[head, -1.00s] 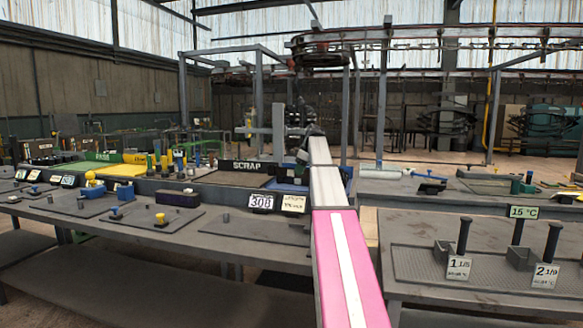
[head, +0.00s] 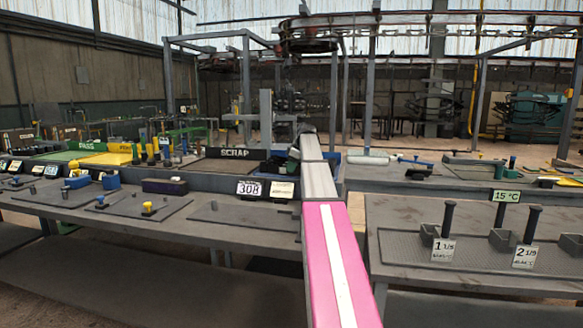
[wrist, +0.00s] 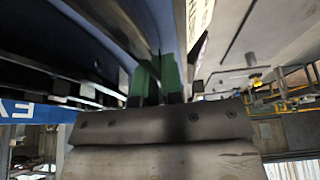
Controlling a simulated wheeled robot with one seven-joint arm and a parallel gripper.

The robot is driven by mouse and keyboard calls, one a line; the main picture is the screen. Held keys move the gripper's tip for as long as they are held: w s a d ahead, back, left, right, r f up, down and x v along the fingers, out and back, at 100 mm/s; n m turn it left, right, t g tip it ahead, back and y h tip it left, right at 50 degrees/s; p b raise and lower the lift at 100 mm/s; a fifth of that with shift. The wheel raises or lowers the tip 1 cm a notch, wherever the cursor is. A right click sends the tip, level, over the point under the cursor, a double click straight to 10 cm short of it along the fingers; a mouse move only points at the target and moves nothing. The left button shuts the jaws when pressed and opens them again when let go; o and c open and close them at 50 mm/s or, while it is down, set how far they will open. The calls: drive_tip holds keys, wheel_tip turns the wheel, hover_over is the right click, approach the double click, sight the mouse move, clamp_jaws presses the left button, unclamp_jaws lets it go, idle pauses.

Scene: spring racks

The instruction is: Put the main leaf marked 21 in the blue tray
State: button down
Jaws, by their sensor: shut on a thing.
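My gripper (wrist: 158,92) shows in the wrist view with its green fingers close together, shut on a narrow dark strip whose mark I cannot read. In the head view my arm reaches forward and hides most of the gripper. A blue tray (head: 279,166) shows partly beside the far end of my arm, right of the SCRAP tray. In the wrist view a dark blue surface lies at upper left, close to the fingers. I cannot make out the number 21 anywhere.
The SCRAP tray (head: 232,166), a yellow tray (head: 105,158) and a green tray (head: 62,156) stand along the back left. Posts marked 1 and 2 stand on the right bench (head: 400,300).

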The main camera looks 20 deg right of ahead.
drive_tip(key=c, duration=1.6)
unclamp_jaws()
drive_tip(key=shift+f, duration=0.1)
drive_tip(key=o, duration=0.4)
drive_tip(key=shift+c, duration=0.2)
drive_tip(key=v, duration=1.1)
drive_tip(key=shift+s+d+r, duration=0.1)
drive_tip(key=shift+d+r, duration=0.05)
drive_tip(key=shift+r, duration=0.45)
drive_tip(key=shift+s, duration=0.1)
